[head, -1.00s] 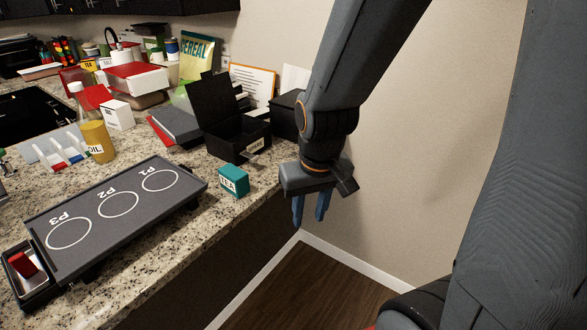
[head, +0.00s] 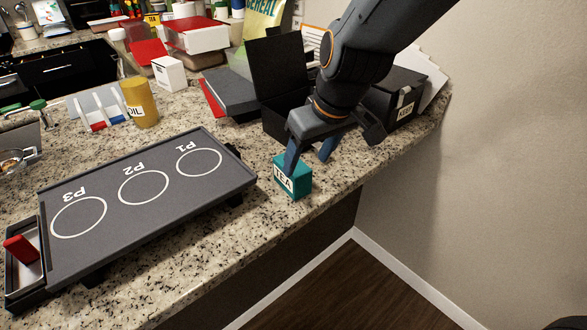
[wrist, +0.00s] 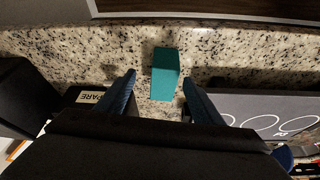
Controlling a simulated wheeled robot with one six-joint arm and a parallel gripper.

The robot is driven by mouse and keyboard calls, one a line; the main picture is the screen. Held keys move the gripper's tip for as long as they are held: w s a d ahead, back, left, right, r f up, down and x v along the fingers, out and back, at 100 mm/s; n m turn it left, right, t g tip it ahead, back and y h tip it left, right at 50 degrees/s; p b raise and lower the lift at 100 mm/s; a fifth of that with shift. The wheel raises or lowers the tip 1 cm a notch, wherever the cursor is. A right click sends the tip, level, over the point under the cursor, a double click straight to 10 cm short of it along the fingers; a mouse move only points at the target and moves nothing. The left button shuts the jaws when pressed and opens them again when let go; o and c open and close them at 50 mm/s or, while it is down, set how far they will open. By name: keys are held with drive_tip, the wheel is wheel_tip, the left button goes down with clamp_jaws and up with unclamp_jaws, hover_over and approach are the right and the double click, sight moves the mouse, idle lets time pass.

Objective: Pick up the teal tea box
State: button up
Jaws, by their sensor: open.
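The teal tea box (head: 294,184), with a white TEA label on its front, stands on the speckled granite counter near its front edge, just right of the dark tray. My gripper (head: 309,163) is open, its two blue fingers at the top of the box in the head view. One finger overlaps the box's label side there. In the wrist view the box (wrist: 164,76) shows between and beyond the fingertips of my gripper (wrist: 160,78), with a gap on both sides. No contact is visible.
The dark tray marked P1, P2, P3 (head: 110,232) lies left of the box. An open black box (head: 283,75) stands behind it, and a black lidded box (head: 388,100) is to the right. The counter's front edge is close, with floor below.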

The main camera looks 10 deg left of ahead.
sight(297, 168)
drive_tip(key=shift+w+a+f, duration=0.1)
drive_tip(key=shift+w+a, duration=0.2)
drive_tip(key=shift+a, duration=0.25)
drive_tip(key=shift+w+a+f, duration=0.15)
drive_tip(key=shift+w+f, duration=0.05)
drive_tip(key=shift+w+a+f+n, duration=0.15)
drive_tip(key=shift+a+f, duration=0.15)
drive_tip(key=shift+f, duration=0.3)
drive_tip(key=shift+w+a+f+n, duration=0.15)
drive_tip(key=shift+a+f, duration=0.1)
drive_tip(key=shift+f, duration=0.35)
drive_tip(key=shift+p+x, duration=0.35)
drive_tip(key=shift+x, duration=1.85)
drive_tip(key=shift+a, duration=0.15)
drive_tip(key=c, duration=1.2)
